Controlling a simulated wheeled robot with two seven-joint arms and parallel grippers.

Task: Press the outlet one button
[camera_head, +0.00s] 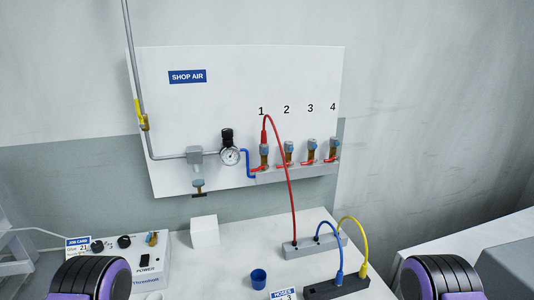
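A white board marked SHOP AIR (215,120) hangs on the wall with a row of outlets numbered 1 to 4. Outlet one (264,151) is the leftmost, under the number 1, with a grey-blue coupler on a brass body. A red hose (286,170) runs from its top down to a grey block (303,248) on the table. A red lever (258,168) is at its base. I cannot make out a separate button on outlet one at this size. Neither gripper is in view; only purple and black parts of my arms show at the bottom corners.
A round gauge (230,156) and blue pipe stand left of the outlets. On the white table are a white cube (204,231), a blue cup (258,278), a black block (335,288) with blue and yellow hoses, and a power box (148,262). The table's middle is mostly clear.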

